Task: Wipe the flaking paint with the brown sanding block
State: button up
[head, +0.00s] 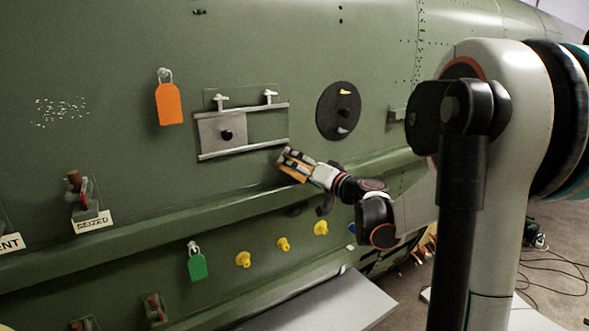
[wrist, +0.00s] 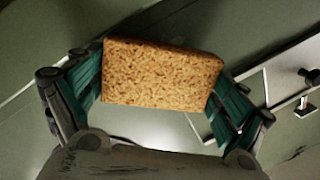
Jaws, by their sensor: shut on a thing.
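The brown sanding block (wrist: 160,75) is held between the two green-padded fingers of my gripper (wrist: 158,88) in the wrist view. In the head view my gripper (head: 291,166) is shut on the block, just below the sliding panel and close to the green fuselage skin. Whether the block touches the skin is not clear. The flaking paint (head: 62,112) is a patch of small white specks on the fuselage at the upper left of the head view, well to the left of my gripper and apart from it.
An orange tag (head: 169,104), a sliding panel (head: 222,132) with rails and a black disc (head: 338,111) sit on the skin. A red-handled fitting (head: 80,192) labelled "SEIZED" is below the specks. A green tag (head: 196,263) and yellow knobs (head: 283,244) are below a ledge.

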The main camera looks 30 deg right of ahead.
aim_at(287, 170)
jog(key=shift+w+d+b, duration=0.1)
jog(key=shift+d+b, duration=0.35)
jog(key=shift+d, duration=1.15)
jog(key=shift+a, duration=0.1)
jog(key=shift+w+a+b, duration=0.1)
jog(key=shift+a+b, duration=0.35)
jog(key=shift+a, duration=3.2)
jog(key=shift+s+d, duration=0.15)
jog(key=shift+s, duration=2.85)
